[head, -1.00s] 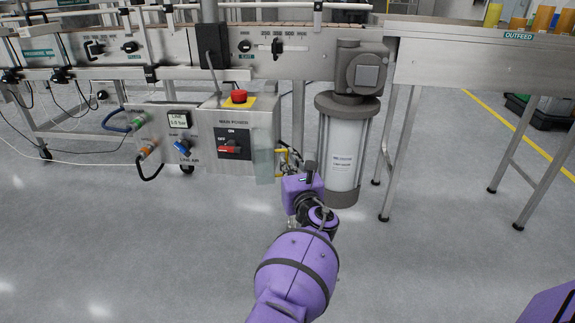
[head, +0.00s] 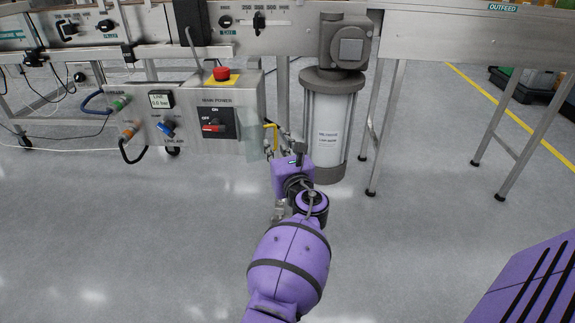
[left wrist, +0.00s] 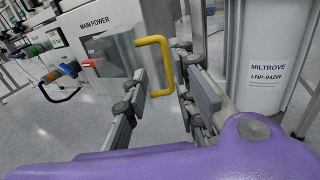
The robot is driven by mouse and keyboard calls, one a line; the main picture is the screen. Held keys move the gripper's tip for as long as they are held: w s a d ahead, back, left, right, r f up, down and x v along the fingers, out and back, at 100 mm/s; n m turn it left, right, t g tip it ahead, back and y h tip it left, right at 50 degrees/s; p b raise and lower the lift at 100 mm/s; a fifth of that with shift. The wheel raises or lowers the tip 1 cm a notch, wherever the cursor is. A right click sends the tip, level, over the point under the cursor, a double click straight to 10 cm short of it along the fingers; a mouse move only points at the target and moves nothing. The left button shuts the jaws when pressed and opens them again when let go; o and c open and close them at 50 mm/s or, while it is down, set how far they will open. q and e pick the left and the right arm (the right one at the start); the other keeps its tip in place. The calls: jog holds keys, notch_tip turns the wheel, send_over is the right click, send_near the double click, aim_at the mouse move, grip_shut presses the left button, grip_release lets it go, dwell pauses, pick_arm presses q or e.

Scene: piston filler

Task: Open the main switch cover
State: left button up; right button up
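The MAIN POWER switch (head: 213,125), a dark plate with a red handle, sits on the front of a grey box; its red handle also shows in the left wrist view (left wrist: 89,63). A clear cover (left wrist: 114,55) with a yellow U-shaped handle (left wrist: 168,62) is at the box's right side. The yellow handle also shows in the head view (head: 270,135). I cannot tell the cover's exact angle. My left gripper (left wrist: 163,88) is open, its fingers apart on either side of the handle in the wrist picture; contact is not clear. My right gripper is out of view.
A red emergency button (head: 222,74) tops the box. A blue LINE AIR valve (head: 168,128) and hoses are to its left. A grey-capped cylinder (head: 328,130) stands close right of my left gripper. Conveyor legs (head: 380,130) stand farther right. The floor in front is clear.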

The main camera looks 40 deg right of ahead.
pick_arm(q)
jog(key=v, duration=0.9)
jog(key=shift+s, duration=0.4)
